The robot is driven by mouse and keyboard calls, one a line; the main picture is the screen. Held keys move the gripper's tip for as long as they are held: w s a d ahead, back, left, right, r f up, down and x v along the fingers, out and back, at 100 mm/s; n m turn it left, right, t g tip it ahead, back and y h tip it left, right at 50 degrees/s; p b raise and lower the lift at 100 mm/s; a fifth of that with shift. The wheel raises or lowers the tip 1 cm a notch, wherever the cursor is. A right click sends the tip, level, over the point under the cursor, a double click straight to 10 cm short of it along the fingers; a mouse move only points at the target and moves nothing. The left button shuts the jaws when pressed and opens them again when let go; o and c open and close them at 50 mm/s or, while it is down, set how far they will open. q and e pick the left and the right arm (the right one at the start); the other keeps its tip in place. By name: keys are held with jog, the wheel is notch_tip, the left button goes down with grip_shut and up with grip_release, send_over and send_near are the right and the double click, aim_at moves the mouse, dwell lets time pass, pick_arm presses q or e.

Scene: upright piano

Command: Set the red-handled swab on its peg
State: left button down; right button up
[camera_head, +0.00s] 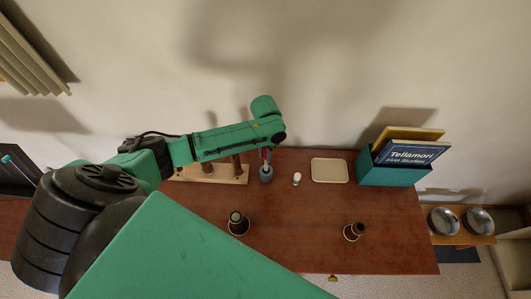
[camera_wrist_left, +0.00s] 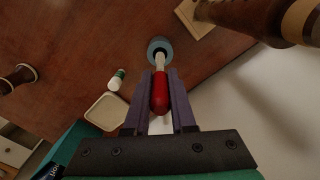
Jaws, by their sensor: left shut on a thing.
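My left gripper (camera_head: 266,152) is shut on the red-handled swab; its red handle (camera_wrist_left: 160,92) lies between the purple fingers in the left wrist view. A pale shaft runs from the handle to a blue-grey round, cup-like thing (camera_wrist_left: 158,50), also in the head view (camera_head: 266,173). I cannot tell whether the swab's end is inside it or just above it. A light wooden base (camera_head: 230,177) with upright brown pieces stands left of it, partly behind my arm. I cannot single out the swab's peg. My right gripper is out of view.
A small white-and-green bottle (camera_head: 297,179) and a cream tray (camera_head: 330,171) lie to the right. A teal box with books (camera_head: 395,172) stands beyond.

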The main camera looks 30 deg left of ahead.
aim_at(266, 166)
pick_arm(q)
jog(key=shift+f+b, duration=0.55)
jog(key=shift+f, duration=0.9)
jog(key=shift+p, duration=0.35)
dwell(0.6)
jog(key=shift+p, duration=0.35)
dwell(0.4)
jog(key=shift+f+b, duration=0.65)
jog(key=shift+f, duration=0.8)
dwell(0.6)
